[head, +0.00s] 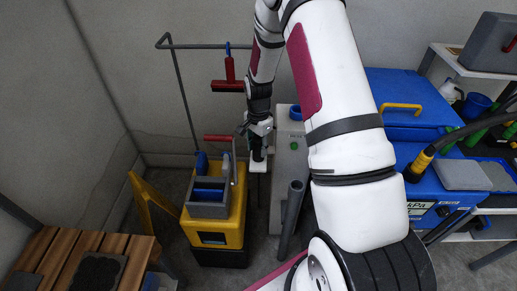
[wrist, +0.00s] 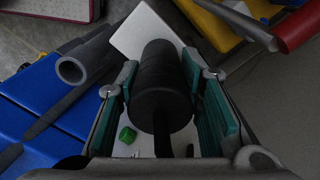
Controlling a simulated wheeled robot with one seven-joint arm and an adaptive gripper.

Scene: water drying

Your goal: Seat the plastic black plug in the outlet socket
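The black plug (wrist: 163,85) is a ribbed cylinder held between the teal-padded fingers of my gripper (wrist: 160,92) in the wrist view. Its cord end faces the camera and its far end lies over a white square plate (wrist: 126,36), which looks like the outlet. In the head view my gripper (head: 258,128) points down, with the dark plug (head: 258,149) below it at the white plate (head: 257,167). The plug looks upright. The socket opening is hidden under the plug, so I cannot tell whether it is in the socket or just above it.
A yellow cart (head: 215,236) with a grey caddy stands left of the plate. A grey box with a green button (head: 294,146) and an upright grey pipe (head: 291,215) stand close right. A red squeegee (head: 229,84) hangs behind. Blue equipment (head: 410,95) fills the right.

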